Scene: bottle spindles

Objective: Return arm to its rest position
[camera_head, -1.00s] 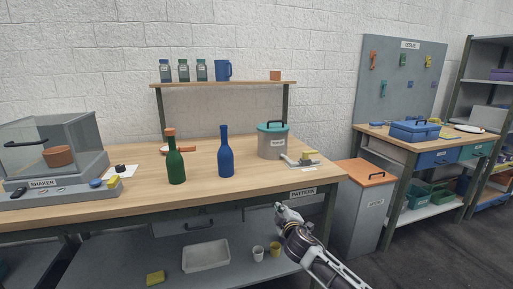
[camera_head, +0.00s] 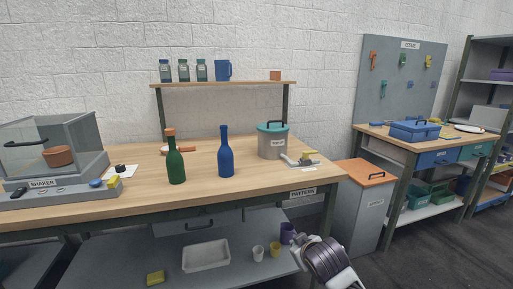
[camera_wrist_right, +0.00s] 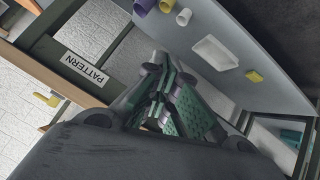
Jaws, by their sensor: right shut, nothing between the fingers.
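My right gripper (camera_head: 297,240) is low in front of the workbench (camera_head: 110,203), near its front right corner and below the tabletop edge. It is partly hidden by my right forearm. In the right wrist view my right gripper (camera_wrist_right: 162,82) has its fingers together with nothing between them. The label "PATTERN" (camera_wrist_right: 84,69) shows to the left of the fingers there. My left gripper is not in view.
A green bottle (camera_head: 176,165) and a blue bottle (camera_head: 225,158) stand upright on the bench. The lower shelf holds a white tray (camera_head: 206,256), small cups (camera_head: 258,253) and a yellow block (camera_head: 155,278). A grey bin (camera_head: 365,220) stands right of the bench.

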